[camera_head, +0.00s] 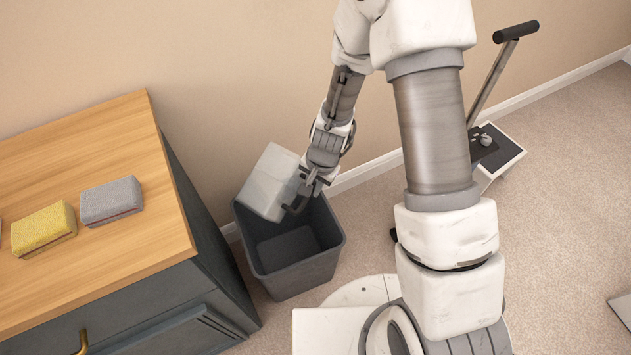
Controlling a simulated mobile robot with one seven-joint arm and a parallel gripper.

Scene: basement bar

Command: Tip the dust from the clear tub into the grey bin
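The clear tub (267,182) is a translucent, whitish box. It is tilted over the left back part of the grey bin's opening. My gripper (300,196) is at the tub's right side and appears shut on its edge, holding it up. The grey bin (297,273) is dark, open-topped and upright on the carpet, between the cabinet and my base. The part of its inside that shows looks empty. I cannot make out any dust in the tub or the bin. The tub hides the bin's back left corner.
A dark cabinet (215,262) with a wooden top (120,245) stands close left of the bin. A yellow sponge (43,230) and a grey sponge (111,201) lie on it. A handled device (490,145) stands by the wall at right. Carpet at right is mostly clear.

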